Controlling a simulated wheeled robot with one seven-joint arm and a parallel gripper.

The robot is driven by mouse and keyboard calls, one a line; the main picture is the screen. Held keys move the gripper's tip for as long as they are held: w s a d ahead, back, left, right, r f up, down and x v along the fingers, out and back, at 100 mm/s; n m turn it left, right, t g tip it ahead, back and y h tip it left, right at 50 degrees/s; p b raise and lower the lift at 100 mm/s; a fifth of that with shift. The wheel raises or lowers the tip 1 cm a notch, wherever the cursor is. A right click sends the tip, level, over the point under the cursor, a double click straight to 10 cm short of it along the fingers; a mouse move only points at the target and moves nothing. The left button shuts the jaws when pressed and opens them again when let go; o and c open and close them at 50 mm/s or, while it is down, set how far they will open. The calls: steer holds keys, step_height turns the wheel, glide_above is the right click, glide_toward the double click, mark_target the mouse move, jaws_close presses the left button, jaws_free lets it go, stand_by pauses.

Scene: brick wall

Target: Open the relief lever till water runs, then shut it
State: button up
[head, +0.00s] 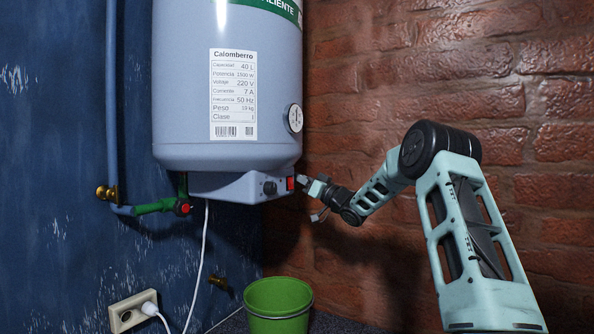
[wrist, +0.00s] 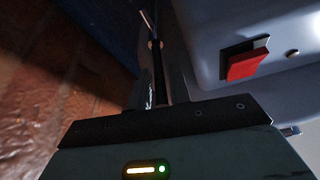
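A green valve fitting (head: 155,207) with a red round part (head: 183,208) sits on the pipework under the left side of the water heater (head: 228,155). It looks like the relief lever, but the detail is too small to be sure. No water is seen running. My gripper (head: 308,185) is at the heater's lower right, close to the red switch (head: 290,183) and well to the right of the green fitting. The red switch also shows in the wrist view (wrist: 247,62), right of my fingers. Whether the fingers are apart is unclear; I see nothing held.
A green bucket (head: 278,306) stands below the heater. A brass valve (head: 105,192) joins the blue pipe at left. A white cable (head: 202,250) hangs down near a wall socket (head: 131,312). The brick wall (head: 530,100) is behind my arm.

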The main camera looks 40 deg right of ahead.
steer(key=shift+w+a+r, duration=0.15)
steer(key=shift+w+r, duration=0.05)
steer(key=shift+w, duration=0.25)
jaws_close()
